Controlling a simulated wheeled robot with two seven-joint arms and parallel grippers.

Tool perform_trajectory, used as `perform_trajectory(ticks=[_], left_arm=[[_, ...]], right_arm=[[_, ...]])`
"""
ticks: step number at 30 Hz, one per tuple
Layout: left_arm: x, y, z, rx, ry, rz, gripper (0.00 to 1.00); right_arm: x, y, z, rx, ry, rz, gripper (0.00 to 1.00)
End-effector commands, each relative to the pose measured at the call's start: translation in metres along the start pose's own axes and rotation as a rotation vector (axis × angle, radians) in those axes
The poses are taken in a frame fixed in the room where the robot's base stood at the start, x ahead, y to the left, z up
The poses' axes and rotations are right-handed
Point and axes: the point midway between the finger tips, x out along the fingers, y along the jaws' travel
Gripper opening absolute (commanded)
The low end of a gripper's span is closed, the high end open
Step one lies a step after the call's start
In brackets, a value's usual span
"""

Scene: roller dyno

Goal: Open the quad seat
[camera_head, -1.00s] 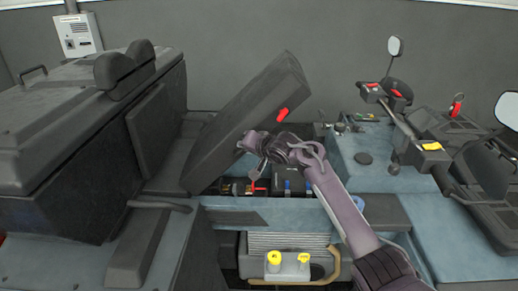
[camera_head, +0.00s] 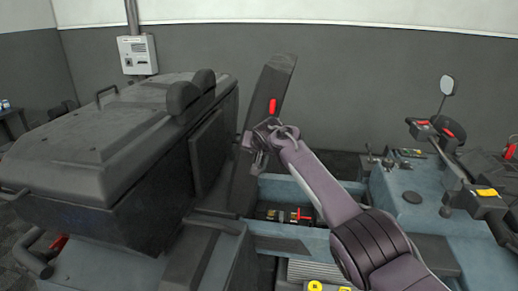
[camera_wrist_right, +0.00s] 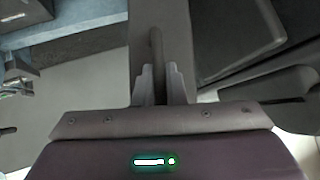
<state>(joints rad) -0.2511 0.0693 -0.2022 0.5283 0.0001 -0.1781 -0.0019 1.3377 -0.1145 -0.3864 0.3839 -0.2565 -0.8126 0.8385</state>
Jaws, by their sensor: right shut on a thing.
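The quad seat (camera_head: 268,90) is a dark padded panel, hinged up and standing nearly upright in the head view. A red lever (camera_head: 271,107) is on its side. My right gripper (camera_head: 252,150) is at the seat's side edge, below the lever. In the right wrist view, my right gripper (camera_wrist_right: 163,75) is shut on a dark bar (camera_wrist_right: 156,48) of the seat; the exact grip is partly hidden. The open bay (camera_head: 283,213) under the seat shows a battery area and red parts. My left gripper is not in view.
A dark rear box with a backrest (camera_head: 105,130) stands close to the left of the seat. The handlebar (camera_head: 440,150) and a mirror (camera_head: 447,85) are at the right. A grey wall with a white control box (camera_head: 139,55) is behind.

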Motion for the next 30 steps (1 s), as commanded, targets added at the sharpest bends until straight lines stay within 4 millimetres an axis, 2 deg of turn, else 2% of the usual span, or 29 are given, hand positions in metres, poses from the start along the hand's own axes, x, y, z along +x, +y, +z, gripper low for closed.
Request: perform_trajectory(ticks=[13,14,18,30], left_arm=[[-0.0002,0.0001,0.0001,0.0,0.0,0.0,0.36],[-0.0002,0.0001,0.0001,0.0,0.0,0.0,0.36],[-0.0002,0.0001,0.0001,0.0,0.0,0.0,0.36],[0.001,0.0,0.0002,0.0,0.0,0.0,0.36]], right_arm=[[0.0005,0.0002,0.0001,-0.002,-0.001,0.004,0.0],[0.0006,0.0003,0.0001,-0.002,-0.001,0.005,0.15],[0.0006,0.0002,0.0003,-0.002,-0.002,0.004,0.33],[0.0004,0.0008,0.0011,-0.002,-0.003,0.005,0.33]])
